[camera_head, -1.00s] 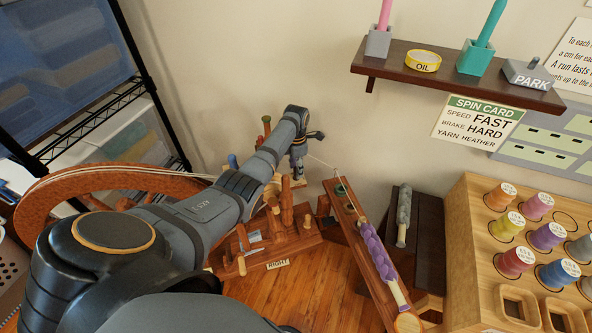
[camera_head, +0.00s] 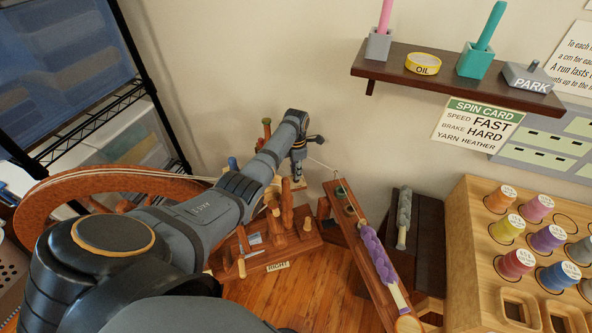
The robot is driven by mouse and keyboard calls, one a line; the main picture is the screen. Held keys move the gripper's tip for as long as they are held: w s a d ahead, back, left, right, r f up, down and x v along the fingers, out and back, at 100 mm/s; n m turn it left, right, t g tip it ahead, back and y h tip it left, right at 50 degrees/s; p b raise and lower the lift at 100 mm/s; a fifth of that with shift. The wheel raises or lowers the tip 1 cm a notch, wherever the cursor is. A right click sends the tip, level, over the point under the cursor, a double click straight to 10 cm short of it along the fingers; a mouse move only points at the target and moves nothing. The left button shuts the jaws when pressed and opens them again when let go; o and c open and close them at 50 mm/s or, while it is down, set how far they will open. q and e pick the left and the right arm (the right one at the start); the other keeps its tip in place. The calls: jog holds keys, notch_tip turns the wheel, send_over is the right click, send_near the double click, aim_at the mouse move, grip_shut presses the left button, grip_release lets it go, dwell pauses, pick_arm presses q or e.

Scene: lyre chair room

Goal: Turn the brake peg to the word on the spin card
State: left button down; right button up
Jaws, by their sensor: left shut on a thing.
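The spin card (camera_head: 478,125) hangs on the wall below the shelf and reads SPEED FAST, BRAKE HARD, YARN HEATHER. My left arm reaches across the spinning wheel (camera_head: 60,192) from the left. My left gripper (camera_head: 298,176) points down behind the wooden pegs of the wheel's frame. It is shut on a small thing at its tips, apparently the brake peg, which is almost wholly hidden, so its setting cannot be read. A small RIGHT label (camera_head: 277,266) lies at the base of the frame. My right gripper is not in view.
A slanted wooden rail (camera_head: 368,238) carries purple yarn right of the gripper. A dark stool (camera_head: 428,255) and a thread rack (camera_head: 470,250) stand farther right. The wall shelf (camera_head: 450,80) holds oil and a PARK block. A wire shelf unit stands left.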

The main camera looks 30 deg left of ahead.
pick_arm(q)
jog(key=shift+r+m+p, duration=0.2)
jog(key=shift+m+p, duration=0.55)
jog(key=shift+m, duration=0.15)
jog(key=m+p, duration=0.1)
jog(key=m, duration=0.1)
jog(key=shift+m, duration=0.3)
jog(key=m+p, duration=0.1)
jog(key=m, duration=0.2)
jog(key=shift+f, duration=0.1)
jog(key=shift+m+p, duration=0.4)
jog(key=shift+m, duration=1.6)
jog(key=shift+f, duration=0.1)
jog(key=c, duration=1.2)
grip_release()
